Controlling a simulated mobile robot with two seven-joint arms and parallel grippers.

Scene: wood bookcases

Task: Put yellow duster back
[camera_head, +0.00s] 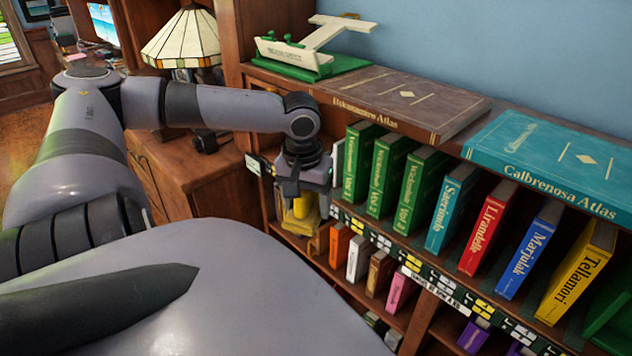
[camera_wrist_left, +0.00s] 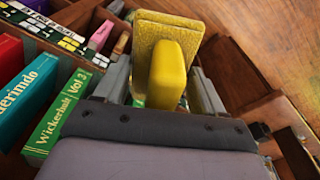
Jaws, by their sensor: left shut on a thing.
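The yellow duster (camera_head: 298,222) hangs below my left gripper (camera_head: 303,192) at the left end of the bookcase, in front of the shelves. In the left wrist view the duster (camera_wrist_left: 168,70) sits between the two grey fingers, with its rounded yellow handle toward the camera and a flat, broader yellow pad beyond. My left gripper is shut on the duster. Whether the duster touches the lower shelf cannot be told. My right gripper is not in view.
The wooden bookcase holds green volumes (camera_head: 388,175) and other coloured books on its upper shelf, smaller books (camera_head: 357,258) below. Large atlases (camera_head: 405,100) and a green-and-white ornament (camera_head: 305,55) lie on top. A lamp (camera_head: 183,40) stands left on a wooden cabinet.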

